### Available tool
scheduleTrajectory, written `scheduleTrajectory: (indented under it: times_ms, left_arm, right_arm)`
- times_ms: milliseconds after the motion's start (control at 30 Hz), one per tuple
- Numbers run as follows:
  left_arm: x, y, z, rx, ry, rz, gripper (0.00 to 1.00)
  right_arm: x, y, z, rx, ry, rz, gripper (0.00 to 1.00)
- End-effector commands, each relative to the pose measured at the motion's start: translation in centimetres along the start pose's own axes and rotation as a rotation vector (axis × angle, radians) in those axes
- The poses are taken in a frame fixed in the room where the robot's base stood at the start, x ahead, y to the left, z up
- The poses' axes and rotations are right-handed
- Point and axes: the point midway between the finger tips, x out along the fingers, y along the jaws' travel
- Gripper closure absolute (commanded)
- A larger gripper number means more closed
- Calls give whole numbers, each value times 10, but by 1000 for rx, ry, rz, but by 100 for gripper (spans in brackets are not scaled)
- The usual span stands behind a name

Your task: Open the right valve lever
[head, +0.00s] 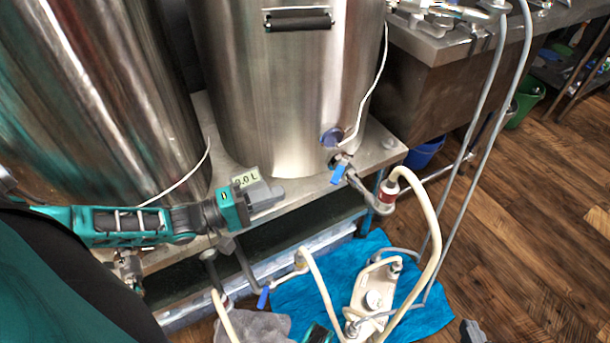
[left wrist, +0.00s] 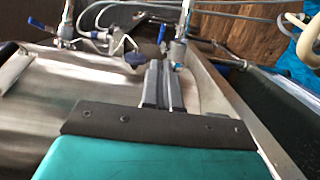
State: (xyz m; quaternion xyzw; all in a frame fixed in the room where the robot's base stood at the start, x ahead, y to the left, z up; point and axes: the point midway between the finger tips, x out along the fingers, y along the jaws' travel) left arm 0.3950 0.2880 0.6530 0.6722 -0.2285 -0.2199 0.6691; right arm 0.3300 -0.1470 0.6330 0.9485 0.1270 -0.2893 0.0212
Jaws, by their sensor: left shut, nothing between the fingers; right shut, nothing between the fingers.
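The right steel kettle (head: 270,100) has an outlet valve low on its front with a blue lever (head: 338,174), which slants across the pipe. In the left wrist view, a blue lever (left wrist: 161,33) shows beside the upright valve body, beyond my fingertips. My left gripper (head: 282,190) is shut and empty, left of the lever and apart from it, in front of the kettle's base. Its shut fingers show in the left wrist view (left wrist: 158,70). What seems to be my right gripper (head: 472,332) shows only as a dark tip at the bottom edge.
A blue dial (head: 332,137) with a white cable sits just above the valve. A hose (head: 432,215) joins the outlet pipe at a red fitting. A pump (head: 375,298) stands on a blue cloth (head: 430,318). Another blue lever (head: 263,297) is lower down. The wooden floor (head: 520,200) is clear at right.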

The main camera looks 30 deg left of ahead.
Motion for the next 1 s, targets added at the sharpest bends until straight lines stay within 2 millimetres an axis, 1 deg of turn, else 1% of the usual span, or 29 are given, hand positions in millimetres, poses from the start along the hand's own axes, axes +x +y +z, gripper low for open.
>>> scheduleTrajectory:
  times_ms: [67, 133, 233, 500, 600, 700, 833, 1000]
  left_arm:
    - [-2, -2, 3, -8, -9, -7, 100]
    - [0, -2, 3, -11, -12, -8, 100]
    - [10, -3, 3, -10, -11, -7, 100]
    - [59, -3, 4, -10, -11, -4, 100]
    - [75, -3, 4, -8, -11, -6, 100]
    - [87, -3, 4, -9, -11, -6, 100]
    - [95, -3, 4, -10, -11, -9, 100]
    - [97, -3, 4, -10, -11, -10, 100]
  right_arm:
    - [0, 0, 0, 3, 1, 0, 100]
    - [1, -1, 0, 3, 1, 0, 100]
    - [2, 0, 2, 3, 1, 0, 100]
    - [7, 1, 10, -1, -1, 1, 100]
    - [8, 2, 13, -6, -2, 1, 100]
    - [9, 3, 16, -10, -4, 0, 100]
    - [9, 3, 17, -11, -7, -1, 100]
    - [9, 2, 15, -10, -5, -1, 100]
